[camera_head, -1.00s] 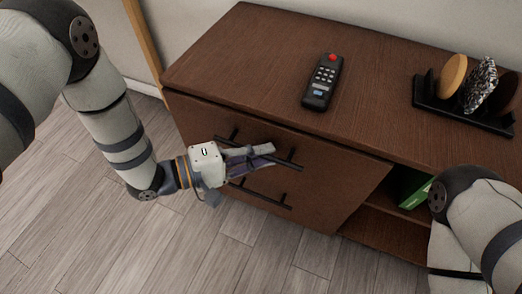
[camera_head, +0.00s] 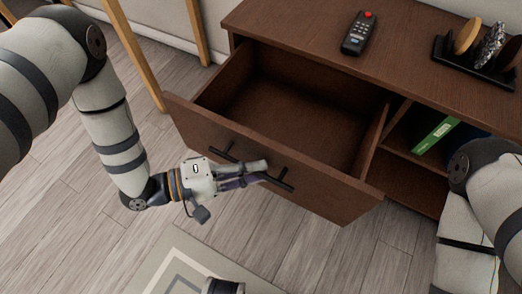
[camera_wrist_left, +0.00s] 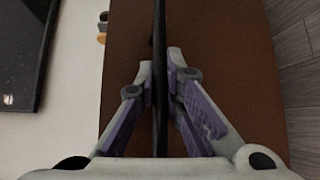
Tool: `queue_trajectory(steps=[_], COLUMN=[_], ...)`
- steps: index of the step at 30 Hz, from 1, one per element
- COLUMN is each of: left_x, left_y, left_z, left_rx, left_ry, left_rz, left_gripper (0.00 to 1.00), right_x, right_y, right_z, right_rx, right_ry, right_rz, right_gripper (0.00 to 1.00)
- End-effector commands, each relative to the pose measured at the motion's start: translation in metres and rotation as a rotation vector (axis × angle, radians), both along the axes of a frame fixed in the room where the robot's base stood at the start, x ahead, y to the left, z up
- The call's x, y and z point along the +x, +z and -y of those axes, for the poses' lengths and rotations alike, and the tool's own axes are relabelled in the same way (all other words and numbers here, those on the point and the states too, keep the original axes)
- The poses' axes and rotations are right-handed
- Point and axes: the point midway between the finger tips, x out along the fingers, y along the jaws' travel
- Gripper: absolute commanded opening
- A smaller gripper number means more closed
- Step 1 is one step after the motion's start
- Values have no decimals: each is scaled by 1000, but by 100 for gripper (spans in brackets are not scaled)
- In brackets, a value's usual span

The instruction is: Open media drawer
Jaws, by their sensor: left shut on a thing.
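The media drawer (camera_head: 270,165) is the upper drawer of the dark brown cabinet. In the head view it is pulled far out, and its empty inside shows. Its black bar handle (camera_head: 280,184) runs along the front panel. My left gripper (camera_head: 263,172) is shut on this handle. In the left wrist view the black handle bar (camera_wrist_left: 160,30) passes between my two fingers (camera_wrist_left: 160,85), with the brown drawer front (camera_wrist_left: 225,50) behind. My right arm shows at the right edge of the head view, but its gripper is out of view.
On the cabinet top (camera_head: 300,25) lie a black remote (camera_head: 358,33) and a black rack (camera_head: 470,70) with several upright items. A green box (camera_head: 434,135) stands in the open shelf at right. A patterned rug (camera_head: 180,265) lies on the floor in front.

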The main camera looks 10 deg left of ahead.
Motion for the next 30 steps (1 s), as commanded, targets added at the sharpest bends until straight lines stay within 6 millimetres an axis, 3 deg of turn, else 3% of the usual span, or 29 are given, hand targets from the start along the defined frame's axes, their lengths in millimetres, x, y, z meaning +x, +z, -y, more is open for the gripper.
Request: queue_trajectory(steps=[15,16,18,26,30], left_x=[-8,-8,-8,-8,-15], left_y=[1,1,1,1,2], left_z=[-2,-2,-2,-2,-16], left_rx=[-6,-6,-5,-3,0], left_ry=[1,1,1,1,1], left_rz=[1,1,1,1,0], left_gripper=[0,16,30,30,30], right_x=[1,1,1,1,1], right_y=[2,2,2,2,2], right_z=[0,0,0,0,0], right_rx=[0,0,0,0,0], right_ry=[0,0,0,0,0], right_rz=[2,2,2,2,2], right_gripper=[0,0,0,0,0])
